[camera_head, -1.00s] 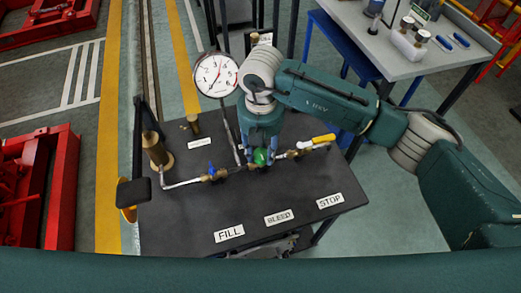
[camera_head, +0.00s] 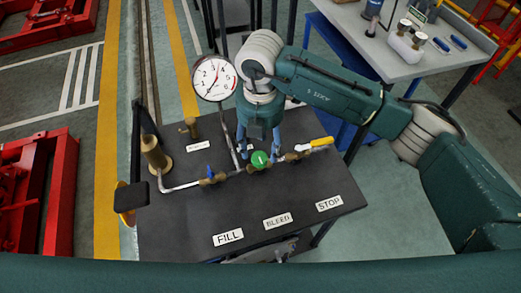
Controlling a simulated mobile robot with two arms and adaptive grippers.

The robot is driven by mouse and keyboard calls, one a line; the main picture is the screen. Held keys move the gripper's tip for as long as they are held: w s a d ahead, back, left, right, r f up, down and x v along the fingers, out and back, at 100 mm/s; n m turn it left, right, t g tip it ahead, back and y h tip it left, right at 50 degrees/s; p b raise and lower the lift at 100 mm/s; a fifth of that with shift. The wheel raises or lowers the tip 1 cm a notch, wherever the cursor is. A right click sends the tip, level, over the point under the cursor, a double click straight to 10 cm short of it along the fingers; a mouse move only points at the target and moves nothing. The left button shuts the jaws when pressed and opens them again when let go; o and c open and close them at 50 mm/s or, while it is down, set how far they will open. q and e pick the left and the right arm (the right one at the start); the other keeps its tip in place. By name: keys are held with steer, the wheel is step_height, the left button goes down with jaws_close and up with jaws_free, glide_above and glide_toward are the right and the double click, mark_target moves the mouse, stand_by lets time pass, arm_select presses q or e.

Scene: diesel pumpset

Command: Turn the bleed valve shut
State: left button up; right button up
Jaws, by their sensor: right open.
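The bleed valve's round green knob (camera_head: 261,160) sits in the middle of the pipe run on the dark bench, behind the BLEED label (camera_head: 278,221). A small pale mark shows on its top. My right gripper (camera_head: 260,150) points down just above and behind the knob. Its fingers are spread, one to each side, and the knob is in view in front of them. Whether a finger touches the knob I cannot tell. My left gripper is not in view.
A blue-handled valve (camera_head: 211,172) is to the left and a yellow lever (camera_head: 322,142) to the right on the same pipe. A pressure gauge (camera_head: 214,78) stands close to the left of my right wrist. The bench front (camera_head: 180,220) is clear.

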mark_target(261, 156)
step_height(261, 156, up, 9)
steer(key=shift+f, duration=0.15)
stand_by(0.6)
